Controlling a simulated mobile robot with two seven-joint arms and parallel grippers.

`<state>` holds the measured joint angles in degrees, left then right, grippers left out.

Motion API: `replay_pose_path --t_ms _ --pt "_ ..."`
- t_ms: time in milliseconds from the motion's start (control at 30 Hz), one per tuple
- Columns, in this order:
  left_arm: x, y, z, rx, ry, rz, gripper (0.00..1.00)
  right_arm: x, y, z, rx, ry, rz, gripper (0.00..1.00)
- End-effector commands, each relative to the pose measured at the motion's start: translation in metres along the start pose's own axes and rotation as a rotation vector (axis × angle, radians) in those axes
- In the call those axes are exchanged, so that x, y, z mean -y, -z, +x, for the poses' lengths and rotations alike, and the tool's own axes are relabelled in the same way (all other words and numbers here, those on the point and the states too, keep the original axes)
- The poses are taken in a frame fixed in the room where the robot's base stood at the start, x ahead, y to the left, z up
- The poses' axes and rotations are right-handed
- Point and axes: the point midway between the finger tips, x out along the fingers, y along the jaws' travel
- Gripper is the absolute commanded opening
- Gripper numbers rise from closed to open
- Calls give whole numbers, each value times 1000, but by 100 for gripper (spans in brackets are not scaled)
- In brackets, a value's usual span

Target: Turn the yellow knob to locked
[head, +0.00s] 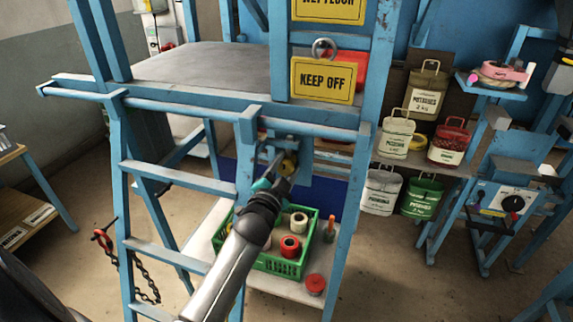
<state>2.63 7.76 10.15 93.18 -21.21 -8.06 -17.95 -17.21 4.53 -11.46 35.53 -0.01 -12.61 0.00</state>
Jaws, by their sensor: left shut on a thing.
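The yellow knob (289,164) sits on a blue plate below the crossbar of the blue frame, in the middle of the head view. My left gripper (280,170) reaches up to it from below, and its jaws are shut on the knob. The fingers and wrist cover part of the knob, so its mark and exact angle cannot be read. My right gripper is not in view.
A green crate (285,265) with several spools stands on a low shelf below my arm. Blue ladder rungs (180,178) lie close on the left. A yellow "KEEP OFF" sign (323,82) hangs above. Labelled sacks (397,136) stand at the right.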

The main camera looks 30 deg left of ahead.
Motion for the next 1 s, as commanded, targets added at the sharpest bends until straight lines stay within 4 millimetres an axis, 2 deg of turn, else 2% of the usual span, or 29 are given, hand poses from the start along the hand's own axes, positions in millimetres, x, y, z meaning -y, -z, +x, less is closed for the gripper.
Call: replay_pose_path --t_ms 567,600,867,1000 --pt "0 0 0 1 0 -40 0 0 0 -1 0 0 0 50" --pt "0 0 0 1 -1 -40 53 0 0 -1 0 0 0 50" --pt "0 0 0 1 0 -37 82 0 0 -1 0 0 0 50" --pt "0 0 0 1 0 -36 82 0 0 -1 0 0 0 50"
